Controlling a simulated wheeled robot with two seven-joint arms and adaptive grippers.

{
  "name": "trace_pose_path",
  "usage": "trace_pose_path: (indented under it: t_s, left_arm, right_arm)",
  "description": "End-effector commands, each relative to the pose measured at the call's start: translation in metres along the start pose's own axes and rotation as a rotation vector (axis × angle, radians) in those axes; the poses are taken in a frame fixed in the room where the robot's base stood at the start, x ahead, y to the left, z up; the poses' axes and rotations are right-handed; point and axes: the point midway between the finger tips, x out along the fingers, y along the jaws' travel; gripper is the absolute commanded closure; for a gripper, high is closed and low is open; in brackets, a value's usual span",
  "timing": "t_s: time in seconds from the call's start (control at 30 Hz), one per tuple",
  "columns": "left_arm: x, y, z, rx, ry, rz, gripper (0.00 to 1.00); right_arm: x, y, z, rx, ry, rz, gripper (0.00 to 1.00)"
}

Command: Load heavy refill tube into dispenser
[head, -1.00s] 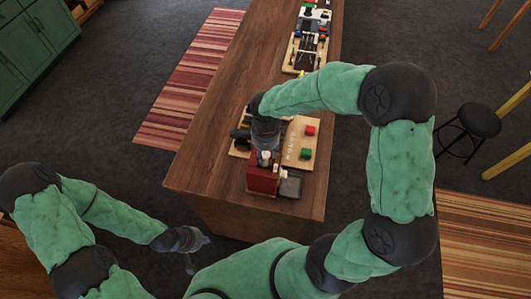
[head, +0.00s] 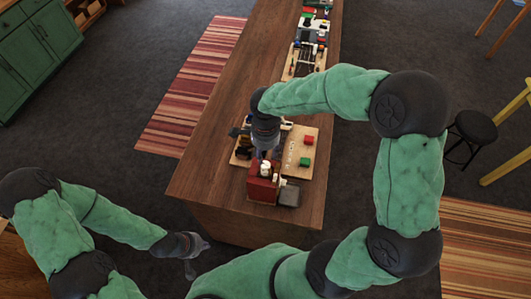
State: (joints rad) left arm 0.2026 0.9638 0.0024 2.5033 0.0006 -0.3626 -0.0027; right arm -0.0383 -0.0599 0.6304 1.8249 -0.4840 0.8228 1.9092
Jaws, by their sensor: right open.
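A red box-shaped unit (head: 262,188), which looks like the dispenser, stands near the front end of the wooden table in the head view. A small pale piece (head: 265,169) shows at its top; I cannot tell whether this is the refill tube. A dark grey block (head: 289,195) sits against its right side. My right gripper (head: 267,154) is open and points down just above and behind the red unit. Its fingers are small here, and the gripper hides part of what lies behind it. My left gripper (head: 193,258) is open and empty, low beside the table's front left.
A light wooden board (head: 294,171) behind the red unit carries a red block (head: 307,140), a green block (head: 304,161) and dark items. More boards with parts (head: 305,60) stand farther along the table (head: 215,155). A black stool (head: 474,126) stands at right.

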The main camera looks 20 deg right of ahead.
Motion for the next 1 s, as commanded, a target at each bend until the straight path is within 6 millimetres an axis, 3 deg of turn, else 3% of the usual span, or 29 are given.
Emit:
trace_pose_path:
  t_s: [0.23,1.0]
  left_arm:
    - [-0.0075,0.0027,0.0003,0.0,0.0,0.0,1.0]
    - [-0.0072,0.0026,0.0001,0.0,0.0,0.0,1.0]
  right_arm:
    - [-0.0143,-0.0002,0.0,0.0,0.0,-0.001,0.57]
    - [-0.0144,0.0,-0.0001,0.0,0.0,0.0,0.57]
